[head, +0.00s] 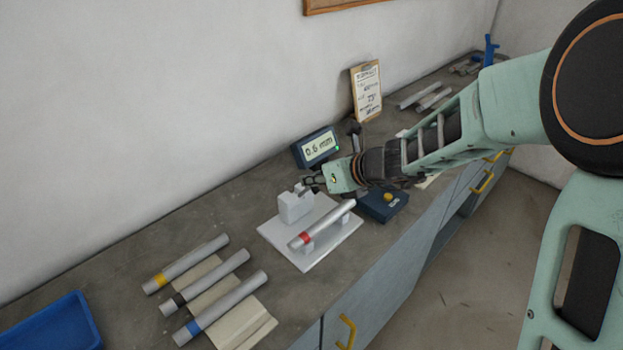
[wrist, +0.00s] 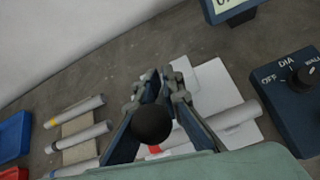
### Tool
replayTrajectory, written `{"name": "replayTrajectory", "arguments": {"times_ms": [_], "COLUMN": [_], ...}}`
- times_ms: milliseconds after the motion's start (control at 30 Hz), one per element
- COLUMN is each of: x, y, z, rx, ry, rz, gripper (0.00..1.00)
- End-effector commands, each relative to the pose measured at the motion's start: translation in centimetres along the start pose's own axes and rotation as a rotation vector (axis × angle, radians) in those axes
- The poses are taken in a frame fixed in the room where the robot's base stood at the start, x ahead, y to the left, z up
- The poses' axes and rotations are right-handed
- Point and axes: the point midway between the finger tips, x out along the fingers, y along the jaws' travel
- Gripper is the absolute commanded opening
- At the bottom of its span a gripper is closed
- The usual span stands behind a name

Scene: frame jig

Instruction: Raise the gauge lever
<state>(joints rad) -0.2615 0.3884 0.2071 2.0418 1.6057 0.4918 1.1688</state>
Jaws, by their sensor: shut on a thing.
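The gauge is a white stand (head: 296,207) on a white base plate (head: 342,234), with a grey red-banded tube (head: 325,223) lying across supports on the plate. My gripper (head: 312,184) is beside the top of the stand. In the wrist view my gripper's fingers (wrist: 165,83) come together over the stand. They are shut on the gauge lever, which is mostly hidden. A dark round ball (wrist: 152,123) shows between the fingers, close to the camera; I cannot tell whether it belongs to the lever. The display (head: 319,147) reads 0.6 mm.
A blue control box (head: 383,206) with a selector knob (wrist: 303,79) marked OFF, DIA and WALL is right of the plate. Several banded tubes (head: 222,300) lie at the front left near a blue tray (head: 55,325). A clipboard (head: 366,91) stands against the wall.

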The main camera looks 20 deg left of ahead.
Motion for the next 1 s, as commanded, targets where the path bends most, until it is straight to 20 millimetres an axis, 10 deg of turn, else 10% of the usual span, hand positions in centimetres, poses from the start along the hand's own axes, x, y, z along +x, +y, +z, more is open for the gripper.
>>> {"name": "replayTrajectory", "arguments": {"times_ms": [633, 800, 1000], "x": [0.33, 0.3, 0.17], "y": [0.89, 0.79, 0.42], "z": [-0.33, -0.33, -0.23], "rx": [-0.001, -0.001, 0.0], "ry": [0.005, 0.005, 0.004], "rz": [0.019, 0.017, 0.009], "gripper": [0.0, 0.23, 0.25]}}
